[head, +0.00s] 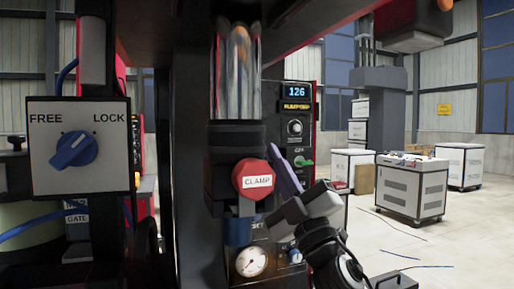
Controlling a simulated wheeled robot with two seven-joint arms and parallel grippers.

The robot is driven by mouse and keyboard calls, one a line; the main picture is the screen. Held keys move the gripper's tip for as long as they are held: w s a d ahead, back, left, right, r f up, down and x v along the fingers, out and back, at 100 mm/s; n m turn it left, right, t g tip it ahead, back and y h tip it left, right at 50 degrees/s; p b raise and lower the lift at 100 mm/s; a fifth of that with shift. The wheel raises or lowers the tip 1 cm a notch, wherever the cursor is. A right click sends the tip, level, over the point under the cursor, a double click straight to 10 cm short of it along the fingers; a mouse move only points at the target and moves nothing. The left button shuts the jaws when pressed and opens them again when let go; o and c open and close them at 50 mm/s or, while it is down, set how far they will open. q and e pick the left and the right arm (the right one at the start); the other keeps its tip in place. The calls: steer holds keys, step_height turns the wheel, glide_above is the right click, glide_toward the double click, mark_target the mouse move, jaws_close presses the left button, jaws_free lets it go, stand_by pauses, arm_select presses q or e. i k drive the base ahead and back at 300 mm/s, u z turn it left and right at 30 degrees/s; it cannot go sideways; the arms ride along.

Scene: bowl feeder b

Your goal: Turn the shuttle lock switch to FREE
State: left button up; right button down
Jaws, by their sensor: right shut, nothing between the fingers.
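The shuttle lock switch is a blue knob (75,150) on a white plate (108,177) at the left of the head view. The plate reads FREE at the upper left and LOCK at the upper right. The knob's grip is tilted, with its upper end toward LOCK and its lower end at the lower left. My right gripper (276,160) is shut and empty, right of the red CLAMP button and well to the right of the switch. It appears apart from the switch. My left gripper is not in view.
A red CLAMP button (252,179) and a dark post (187,150) stand between the switch and my right gripper. Behind is a panel (297,105) showing 126, with a gauge (250,262) below. A blue cable and a GATE label lie near the plate. Carts (411,187) stand on open floor at right.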

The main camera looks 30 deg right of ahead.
mark_target(75, 149)
steer(key=z, duration=0.1)
steer(key=k, duration=1)
steer(key=u, duration=0.1)
